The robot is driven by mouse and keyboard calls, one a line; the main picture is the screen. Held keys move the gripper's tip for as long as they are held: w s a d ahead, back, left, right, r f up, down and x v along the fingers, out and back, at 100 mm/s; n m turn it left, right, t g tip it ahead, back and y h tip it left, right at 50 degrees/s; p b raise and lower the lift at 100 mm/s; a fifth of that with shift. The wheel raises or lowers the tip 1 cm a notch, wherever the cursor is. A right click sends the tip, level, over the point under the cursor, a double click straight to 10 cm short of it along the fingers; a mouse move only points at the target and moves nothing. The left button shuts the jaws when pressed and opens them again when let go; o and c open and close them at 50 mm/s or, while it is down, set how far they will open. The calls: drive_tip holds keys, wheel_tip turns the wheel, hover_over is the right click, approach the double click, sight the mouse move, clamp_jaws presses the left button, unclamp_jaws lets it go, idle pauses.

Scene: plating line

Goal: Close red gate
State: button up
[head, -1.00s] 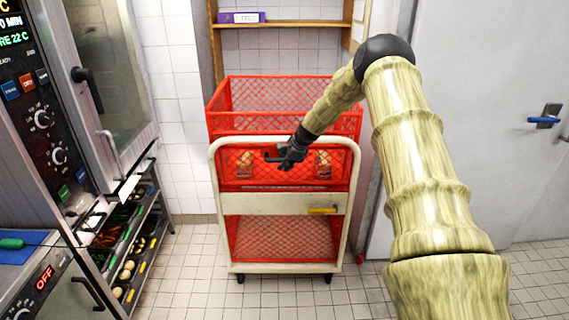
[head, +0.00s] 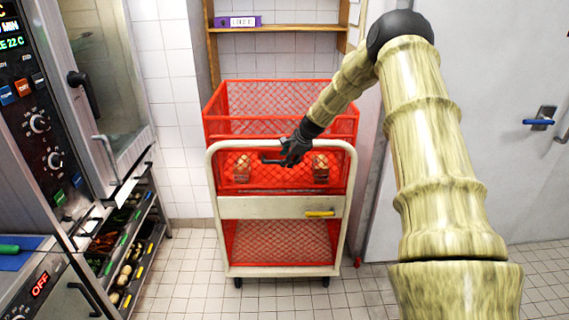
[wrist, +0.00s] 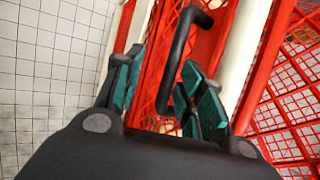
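A red mesh gate (head: 262,182) shows inside the cream frame at the front of a wheeled cart. I cannot tell from these views whether it stands slightly ajar. A black bar handle (wrist: 178,55) shows in front of red bars in the wrist view; it also shows in the head view (head: 271,160). My gripper (head: 289,155) is at this handle, near the top of the frame. In the wrist view my gripper (wrist: 165,92) is open, its teal finger pads on either side of the handle. Firm contact is not visible.
The cart's cream frame (head: 212,205) carries a yellow latch (head: 320,213). Packages (head: 242,168) show behind the mesh. An oven (head: 112,90) and racked trays (head: 138,240) stand at left. A grey door (head: 480,90) is at right. Tiled floor (head: 185,275) is clear around the cart.

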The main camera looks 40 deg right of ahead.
drive_tip(key=shift+v, duration=2.75)
drive_tip(key=s+a+f+n+g+h, duration=0.1)
drive_tip(key=s+a+f+n, duration=0.3)
drive_tip(key=s+a+f, duration=0.4)
drive_tip(key=s+a+f+n+g, duration=0.2)
drive_tip(key=s+a+f+n, duration=0.15)
drive_tip(key=a+f, duration=0.5)
drive_tip(key=s+a+f+n+g+h, duration=0.1)
drive_tip(key=s+a+f+n, duration=0.2)
drive_tip(key=s+a+f, duration=0.6)
drive_tip(key=s+a+f+n+g, duration=0.1)
drive_tip(key=s+a+f+n, duration=0.2)
drive_tip(key=s, duration=0.8)
drive_tip(key=s+a+f+n, duration=0.4)
drive_tip(key=s+a+n, duration=0.2)
drive_tip(key=s, duration=0.5)
drive_tip(key=s+a+f+n+g+y, duration=0.1)
drive_tip(key=s+a+f+n, duration=0.2)
drive_tip(key=s+a, duration=0.3)
drive_tip(key=s+n, duration=0.1)
drive_tip(key=s, duration=0.4)
drive_tip(key=shift+s+a+f+g+b, duration=0.15)
drive_tip(key=shift+a+f+g+b, duration=0.15)
drive_tip(key=shift+a+f+b, duration=0.1)
